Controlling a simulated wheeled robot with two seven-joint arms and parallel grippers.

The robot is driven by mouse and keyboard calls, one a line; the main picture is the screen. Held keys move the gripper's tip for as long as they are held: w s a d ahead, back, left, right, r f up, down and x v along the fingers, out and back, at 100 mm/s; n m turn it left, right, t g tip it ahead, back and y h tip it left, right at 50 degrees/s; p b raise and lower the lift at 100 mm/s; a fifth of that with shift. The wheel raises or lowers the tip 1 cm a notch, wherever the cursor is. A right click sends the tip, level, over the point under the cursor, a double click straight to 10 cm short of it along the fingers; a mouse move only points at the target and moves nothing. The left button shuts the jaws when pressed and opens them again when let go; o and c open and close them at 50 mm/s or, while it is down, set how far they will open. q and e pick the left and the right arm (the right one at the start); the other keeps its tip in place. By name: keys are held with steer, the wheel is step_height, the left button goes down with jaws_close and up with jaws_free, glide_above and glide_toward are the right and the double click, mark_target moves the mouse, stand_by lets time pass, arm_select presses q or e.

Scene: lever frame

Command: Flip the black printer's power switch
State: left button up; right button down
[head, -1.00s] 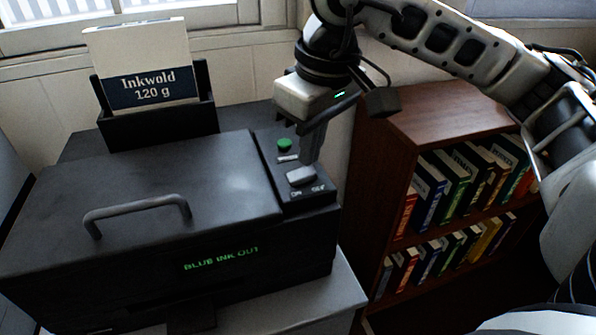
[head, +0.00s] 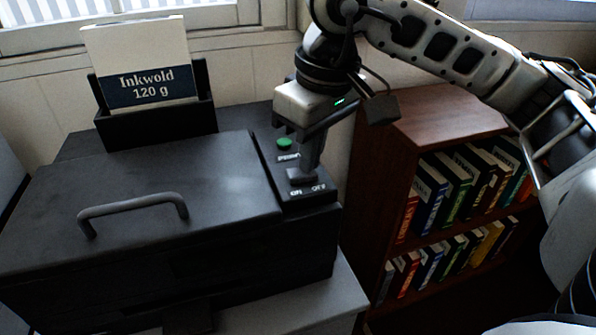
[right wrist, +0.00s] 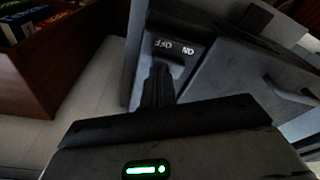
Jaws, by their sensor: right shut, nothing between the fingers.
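The black printer (head: 150,190) stands on the left in the head view, its front display dark and without words. Its power switch (head: 298,177), a rocker, sits on the right-hand panel above the printed words ON and OFF. My right gripper (head: 309,166) is shut and empty, pointing down with its tips at the switch, partly hiding it; I cannot tell whether they touch. In the right wrist view, the shut fingers (right wrist: 160,72) reach to just beside the ON/OFF lettering, and the rocker is mostly hidden. My left gripper is out of view.
A green button (head: 284,144) is on the same panel, behind the switch. A paper tray (head: 157,127) holding an Inkwold pack (head: 138,62) rises at the printer's back. A brown bookcase (head: 440,120) with several books stands close on the right.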

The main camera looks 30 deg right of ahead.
steer(key=shift+r, duration=0.1)
step_height(320, 180, up, 7)
steer(key=p, duration=0.4)
stand_by(0.4)
stand_by(0.4)
